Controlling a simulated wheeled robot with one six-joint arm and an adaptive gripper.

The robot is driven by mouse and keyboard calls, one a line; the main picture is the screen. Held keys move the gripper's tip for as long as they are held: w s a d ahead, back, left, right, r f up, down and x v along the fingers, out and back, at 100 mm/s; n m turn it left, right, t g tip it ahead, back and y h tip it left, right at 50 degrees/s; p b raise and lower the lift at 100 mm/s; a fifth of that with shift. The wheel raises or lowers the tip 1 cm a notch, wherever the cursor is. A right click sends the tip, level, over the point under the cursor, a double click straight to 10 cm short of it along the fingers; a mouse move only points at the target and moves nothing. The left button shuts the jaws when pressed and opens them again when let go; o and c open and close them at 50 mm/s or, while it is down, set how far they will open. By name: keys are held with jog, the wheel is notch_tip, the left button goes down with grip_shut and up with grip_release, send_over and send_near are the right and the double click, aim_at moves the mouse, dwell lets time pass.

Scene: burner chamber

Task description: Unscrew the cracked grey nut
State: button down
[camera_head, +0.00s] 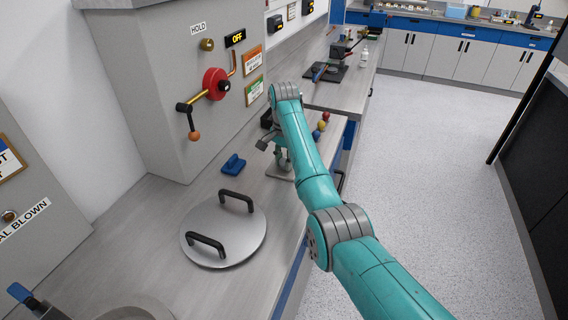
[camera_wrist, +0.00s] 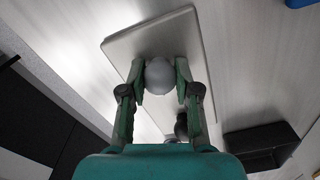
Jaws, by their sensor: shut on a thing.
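In the wrist view my gripper (camera_wrist: 160,78) has its two green fingers on either side of a smooth, rounded grey thing (camera_wrist: 160,76). It appears to be the grey nut, seen from above; I can make out no crack. My gripper is shut on it. The nut is over a pale rectangular plate (camera_wrist: 133,43). In the head view the same plate (camera_head: 281,174) lies on the bench, with my gripper (camera_head: 279,153) low above it. My arm hides much of the gripper there, and the nut cannot be made out clearly.
A round metal lid (camera_head: 226,232) with two black handles lies on the bench, near a small blue block (camera_head: 233,164). Red, yellow and blue balls (camera_head: 320,129) are just right of my arm. A grey cabinet (camera_head: 190,80) carries a red valve wheel (camera_head: 215,84).

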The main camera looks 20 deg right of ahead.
jog(key=n, duration=0.5)
jog(key=shift+f, duration=0.1)
jog(key=n, duration=0.4)
jog(key=shift+n, duration=1.2)
jog(key=shift+n, duration=1)
jog(key=n, duration=0.8)
jog(key=shift+n, duration=0.8)
